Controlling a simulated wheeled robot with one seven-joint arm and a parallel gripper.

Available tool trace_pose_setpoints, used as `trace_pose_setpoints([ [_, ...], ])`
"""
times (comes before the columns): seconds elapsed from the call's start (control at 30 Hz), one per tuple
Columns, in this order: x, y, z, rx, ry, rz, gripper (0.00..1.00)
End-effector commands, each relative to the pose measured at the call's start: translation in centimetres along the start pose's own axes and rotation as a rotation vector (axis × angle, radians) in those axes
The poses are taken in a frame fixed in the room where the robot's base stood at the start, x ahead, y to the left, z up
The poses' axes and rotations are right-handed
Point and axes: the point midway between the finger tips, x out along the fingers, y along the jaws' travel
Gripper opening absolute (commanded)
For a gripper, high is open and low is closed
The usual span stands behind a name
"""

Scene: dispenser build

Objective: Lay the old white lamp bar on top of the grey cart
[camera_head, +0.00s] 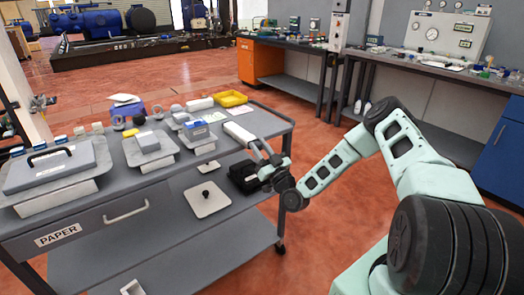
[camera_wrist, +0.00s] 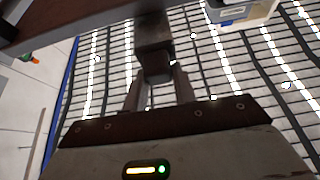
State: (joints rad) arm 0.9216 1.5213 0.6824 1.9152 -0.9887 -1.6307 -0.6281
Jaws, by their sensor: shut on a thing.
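The white lamp bar (camera_head: 238,133) shows in the head view as a short pale bar, slanted, at the right part of the grey cart (camera_head: 270,121). My gripper (camera_head: 264,156) is at the cart's right front edge, shut on the near end of the bar. The bar reaches from the jaws over the cart top. I cannot tell whether it touches the top. In the wrist view my gripper (camera_wrist: 158,92) has a dark, shaded block between its fingers; its white colour does not show there.
The cart top holds grey dispensers (camera_head: 150,146), a blue-and-white box (camera_head: 196,130), a yellow tray (camera_head: 230,98) and a white box (camera_head: 200,104). Black bins (camera_head: 243,176) hang at its front right. Workbenches (camera_head: 430,67) stand behind. A strip of the top at right looks bare.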

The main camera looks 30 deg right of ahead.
Motion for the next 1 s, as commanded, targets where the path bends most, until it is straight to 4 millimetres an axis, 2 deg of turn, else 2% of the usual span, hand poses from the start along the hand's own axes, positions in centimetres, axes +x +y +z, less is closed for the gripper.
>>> trace_pose_setpoints([
  [0.23, 0.07, -0.01, -0.05, 0.0, 0.002, 0.0, 0.0],
  [0.27, 0.07, -0.01, -0.05, 0.0, 0.002, 0.0, 0.33],
  [0.33, 0.06, -0.01, -0.05, 0.0, 0.002, 0.0, 0.52],
  [1.0, -0.02, -0.01, 0.0, 0.0, 0.0, 0.0, 0.52],
])
